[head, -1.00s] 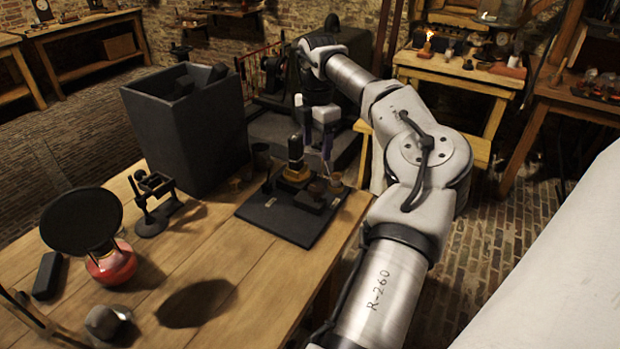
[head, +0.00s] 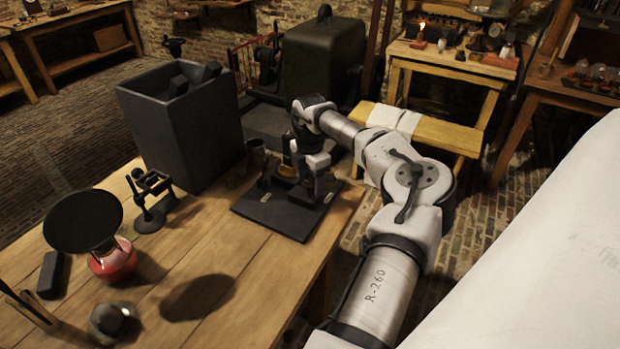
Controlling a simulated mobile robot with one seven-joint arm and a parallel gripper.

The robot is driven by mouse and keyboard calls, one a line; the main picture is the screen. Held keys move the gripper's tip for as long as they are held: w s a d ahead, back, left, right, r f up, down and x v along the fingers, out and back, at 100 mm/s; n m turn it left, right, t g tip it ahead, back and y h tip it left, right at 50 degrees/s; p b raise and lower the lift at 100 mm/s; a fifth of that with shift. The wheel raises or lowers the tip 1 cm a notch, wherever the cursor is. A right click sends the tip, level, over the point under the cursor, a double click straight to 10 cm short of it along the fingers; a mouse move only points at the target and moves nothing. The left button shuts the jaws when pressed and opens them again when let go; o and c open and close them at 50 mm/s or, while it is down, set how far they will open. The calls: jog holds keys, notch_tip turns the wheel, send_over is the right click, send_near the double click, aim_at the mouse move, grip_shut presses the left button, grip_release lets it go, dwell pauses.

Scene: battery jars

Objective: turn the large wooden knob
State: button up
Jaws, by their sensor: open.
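The dark board (head: 268,209) lies flat on the wooden table near its far right edge and carries several small fittings. A dark block (head: 302,196) sits on its right part. My gripper (head: 314,187) is low over the right half of the board, fingers pointing down around the block and the spot of the brown wooden knob. The knob is hidden or too dark to make out behind the fingers, so contact cannot be told. The gripper is open. A brass-coloured fitting (head: 287,170) stands just behind it.
A tall dark bin (head: 185,135) stands left of the board. A small black stand (head: 150,205), a red-based jar with a black disc (head: 112,260) and a grey dome (head: 112,318) are farther left. The table's front middle is clear.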

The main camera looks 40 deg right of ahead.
jog(key=shift+c, duration=0.3)
jog(key=c, duration=0.9)
jog(key=shift+n, duration=0.3)
